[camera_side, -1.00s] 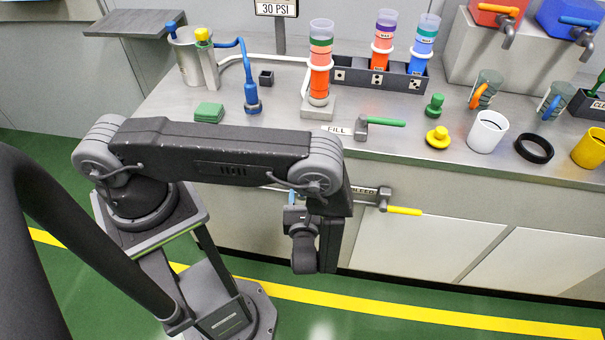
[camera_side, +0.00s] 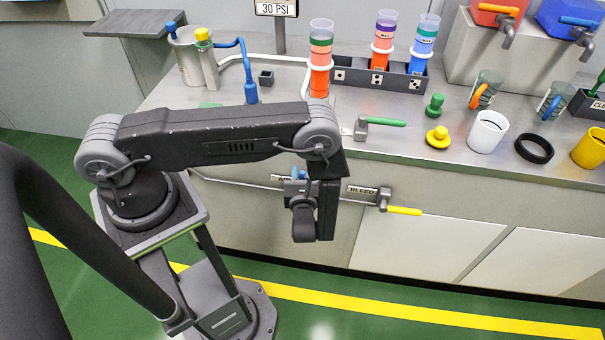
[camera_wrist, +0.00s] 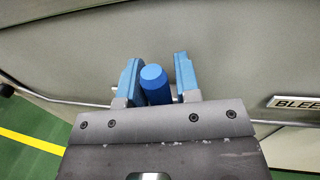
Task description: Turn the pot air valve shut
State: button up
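The air valve's blue handle (camera_wrist: 155,84) stands between the two blue fingers of my gripper (camera_wrist: 157,78) in the wrist view. The fingers are apart, one on each side of the handle. A narrow gap shows on the right side; on the left the finger is very close, and I cannot tell if it touches. In the side view my gripper (camera_side: 300,182) is at the bench front, beside the partly covered "AIR" label (camera_side: 283,178). A bit of blue shows there, but I cannot tell handle from finger. The valve body is hidden.
The bleed valve (camera_side: 384,198) with its yellow handle is just right of my gripper. The fill valve (camera_side: 362,128) with a green handle is on the bench edge above. A thin pipe (camera_wrist: 55,97) runs along the bench front. The metal pot (camera_side: 188,62) stands at back left.

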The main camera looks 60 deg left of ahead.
grip_shut()
jog(key=shift+w+d, duration=0.1)
dwell(0.3)
jog(key=w+d+f+m+t, duration=0.2)
jog(key=f+m, duration=0.1)
jog(key=m, duration=0.7)
jog(key=w+d+f+m+t, duration=0.2)
jog(key=w+d+f+m, duration=0.1)
jog(key=m, duration=0.7)
jog(key=shift+w+d+f+h, duration=0.25)
jog(key=shift+f+h, duration=0.15)
jog(key=shift+f, duration=0.3)
jog(key=shift+s, duration=0.1)
jog(key=shift+o, duration=1.6)
grip_release()
